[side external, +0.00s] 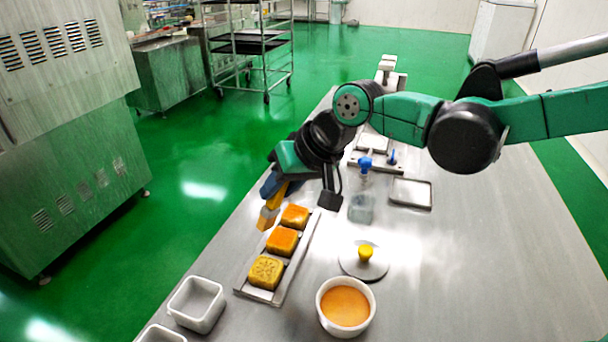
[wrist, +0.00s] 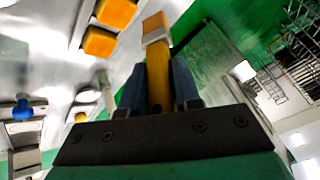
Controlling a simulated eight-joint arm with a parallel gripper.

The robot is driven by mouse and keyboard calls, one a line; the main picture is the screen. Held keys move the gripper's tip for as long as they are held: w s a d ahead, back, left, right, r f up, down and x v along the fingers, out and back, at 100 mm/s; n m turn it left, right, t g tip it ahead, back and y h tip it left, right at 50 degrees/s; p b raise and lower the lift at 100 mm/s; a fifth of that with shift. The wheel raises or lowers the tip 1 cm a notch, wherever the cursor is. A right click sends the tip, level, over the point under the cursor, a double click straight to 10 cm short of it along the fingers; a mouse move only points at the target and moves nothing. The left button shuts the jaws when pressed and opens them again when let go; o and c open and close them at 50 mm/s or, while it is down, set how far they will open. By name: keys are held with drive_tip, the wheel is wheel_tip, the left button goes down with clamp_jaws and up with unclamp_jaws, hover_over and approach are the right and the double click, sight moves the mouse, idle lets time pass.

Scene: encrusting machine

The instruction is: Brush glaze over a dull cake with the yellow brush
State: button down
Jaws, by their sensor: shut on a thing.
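My gripper (side external: 272,190) is shut on the yellow brush (side external: 275,199), and its blue fingers also flank the brush in the wrist view (wrist: 156,85). The brush points downward, with its orange-tinted tip beside the far cake (side external: 295,216), to its left; I cannot tell whether they touch. The far cake and the middle cake (side external: 282,241) look orange and shiny. The near cake (side external: 265,272) is a duller yellow-brown with a pattern on top. All three lie in a row on a metal tray (side external: 289,287). A white bowl (side external: 321,303) holds orange glaze (side external: 345,306).
A round metal lid with a yellow knob (side external: 366,252) lies behind the bowl. White square containers (side external: 196,303) stand at the near left edge. A clear jar (side external: 360,209), a small tray (side external: 411,194) and blue-topped items stand behind. The right side of the table is clear.

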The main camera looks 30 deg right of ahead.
sight(280, 209)
drive_tip(key=shift+f, duration=2)
drive_tip(key=shift+s+a+f, duration=0.15)
drive_tip(key=shift+a+f, duration=0.05)
drive_tip(key=shift+f, duration=0.2)
drive_tip(key=shift+s+a+f, duration=0.1)
drive_tip(key=shift+a+f, duration=0.05)
drive_tip(key=shift+f, duration=0.25)
drive_tip(key=shift+s+a+r, duration=0.15)
drive_tip(key=shift+s+a, duration=1.7)
drive_tip(key=shift+s, duration=0.05)
drive_tip(key=w+d, duration=0.4)
drive_tip(key=shift+w+d, duration=0.1)
drive_tip(key=shift+w, duration=0.05)
drive_tip(key=shift+s+d, duration=0.2)
drive_tip(key=shift+s, duration=0.5)
drive_tip(key=shift+s+a, duration=1.85)
drive_tip(key=shift+a, duration=0.05)
drive_tip(key=shift+w+d, duration=2.15)
drive_tip(key=shift+r, duration=4.05)
